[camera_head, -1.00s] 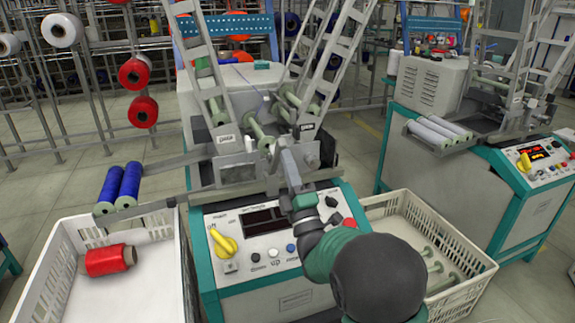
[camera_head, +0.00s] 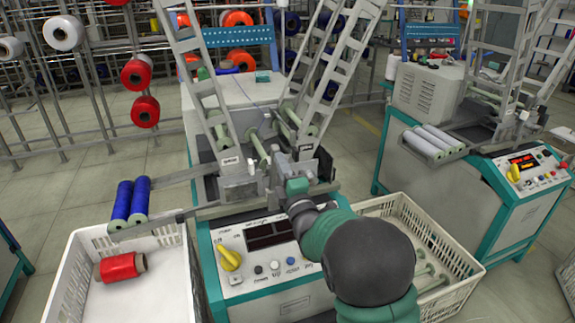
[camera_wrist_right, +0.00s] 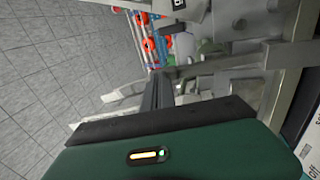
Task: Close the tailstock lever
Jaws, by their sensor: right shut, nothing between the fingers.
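The winding machine (camera_head: 235,88) stands in the middle of the head view, with its winding head behind the control panel (camera_head: 272,268). A small whitish upright piece (camera_head: 251,166) on the winding head may be the tailstock lever, but I cannot tell for sure. My right gripper (camera_head: 279,160) is shut and empty, just right of that piece, and hides part of the head behind it. Whether it touches anything is unclear. In the right wrist view the dark fingers (camera_wrist_right: 158,92) are together in front of grey machine parts. My left gripper is out of view.
A green bobbin (camera_head: 257,147) sits behind the gripper between grey ladder-like frames (camera_head: 196,75). Blue spools (camera_head: 131,202) lie on the left rails. A white crate (camera_head: 75,275) holds a red spool (camera_head: 120,267); another crate (camera_head: 445,245) stands right. A second machine is at right.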

